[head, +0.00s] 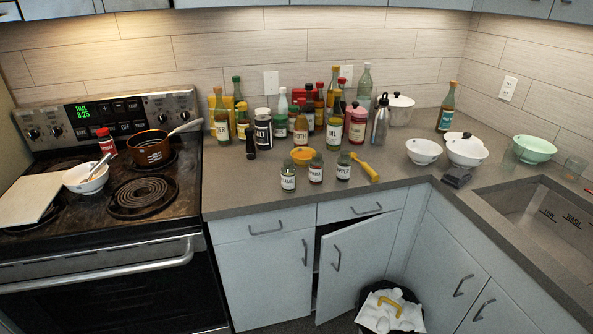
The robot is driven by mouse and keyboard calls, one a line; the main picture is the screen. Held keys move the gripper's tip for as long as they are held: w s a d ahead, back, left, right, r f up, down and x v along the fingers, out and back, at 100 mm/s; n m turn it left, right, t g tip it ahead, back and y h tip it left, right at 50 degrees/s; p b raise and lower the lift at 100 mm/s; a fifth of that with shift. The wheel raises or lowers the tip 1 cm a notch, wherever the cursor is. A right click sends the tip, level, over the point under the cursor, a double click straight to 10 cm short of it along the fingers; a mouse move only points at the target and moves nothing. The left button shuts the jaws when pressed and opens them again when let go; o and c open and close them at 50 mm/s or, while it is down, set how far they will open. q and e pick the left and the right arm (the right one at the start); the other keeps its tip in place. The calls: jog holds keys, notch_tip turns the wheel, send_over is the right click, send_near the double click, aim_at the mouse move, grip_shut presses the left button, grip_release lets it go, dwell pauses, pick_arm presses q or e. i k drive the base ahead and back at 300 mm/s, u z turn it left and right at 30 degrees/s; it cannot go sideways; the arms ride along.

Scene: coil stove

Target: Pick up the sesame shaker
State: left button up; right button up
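Three small shakers with white labels stand upright in a row near the counter's front edge. The left one (288,177) has a label too blurred to read for certain; it may be the sesame shaker. The middle one (316,169) is also hard to read. The right one (343,167) seems to read pepper. They stand apart from each other, with nothing in front of them. Neither of my grippers is in view.
Bottles and jars (300,130) crowd the counter behind the shakers. The stove (100,255) is left, the sink (550,215) right.

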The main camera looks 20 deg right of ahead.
aim_at(288, 172)
jog(key=u, duration=2.1)
jog(key=i, duration=1.5)
jog(key=z, duration=3.75)
